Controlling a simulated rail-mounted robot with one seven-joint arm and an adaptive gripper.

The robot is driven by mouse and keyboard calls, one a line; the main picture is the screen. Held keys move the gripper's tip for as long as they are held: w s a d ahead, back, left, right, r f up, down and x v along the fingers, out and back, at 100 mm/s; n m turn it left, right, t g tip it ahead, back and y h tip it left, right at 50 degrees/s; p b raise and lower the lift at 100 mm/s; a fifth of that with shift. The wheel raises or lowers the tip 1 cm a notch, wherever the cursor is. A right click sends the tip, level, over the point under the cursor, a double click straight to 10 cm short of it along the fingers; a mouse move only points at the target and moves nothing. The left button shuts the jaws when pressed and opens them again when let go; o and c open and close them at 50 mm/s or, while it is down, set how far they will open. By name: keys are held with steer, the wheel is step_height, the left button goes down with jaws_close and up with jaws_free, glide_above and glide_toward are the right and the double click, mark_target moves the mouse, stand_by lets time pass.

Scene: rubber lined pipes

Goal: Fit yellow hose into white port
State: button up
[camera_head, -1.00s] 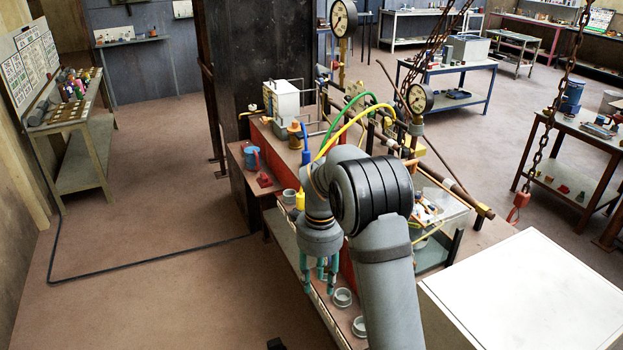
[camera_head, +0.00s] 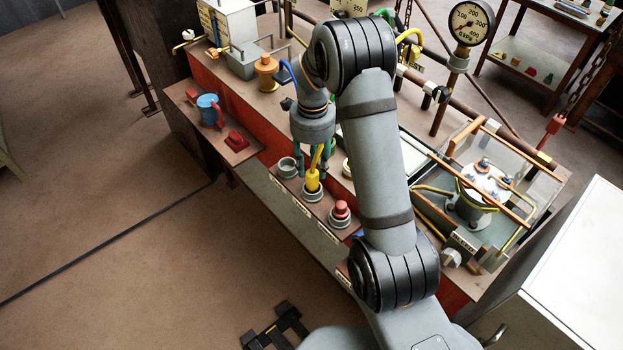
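The yellow hose shows as a yellow connector (camera_head: 312,181) standing upright in a grey ring socket on the brown ledge, with a short yellow length rising from it. My gripper (camera_head: 312,169) points down over this connector. Its teal fingers stand apart, one at each side of the connector, and look open; contact cannot be made out. Part of a yellow hose (camera_head: 410,35) also shows behind my arm. My arm hides the hose's course between. I cannot identify the white port for certain; a pale ring (camera_head: 347,169) is partly hidden just right of the fingers.
An empty grey ring (camera_head: 287,167) is left of the yellow connector, and a red plug (camera_head: 340,211) stands in a ring to the right. A blue mug-like object (camera_head: 208,109) is on the left shelf. A pressure gauge (camera_head: 470,22) and glass tank (camera_head: 480,190) stand right.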

mark_target(313, 172)
steer(key=shift+s+d+f+p, duration=0.1)
steer(key=shift+s+f+p, duration=0.15)
steer(key=shift+f+p, duration=0.25)
step_height(313, 172, down, 4)
steer(key=shift+w+f+p, duration=0.15)
steer(key=shift+f+p, duration=0.1)
steer(key=shift+p, duration=0.4)
steer(key=shift+c, duration=1.3)
jaws_close()
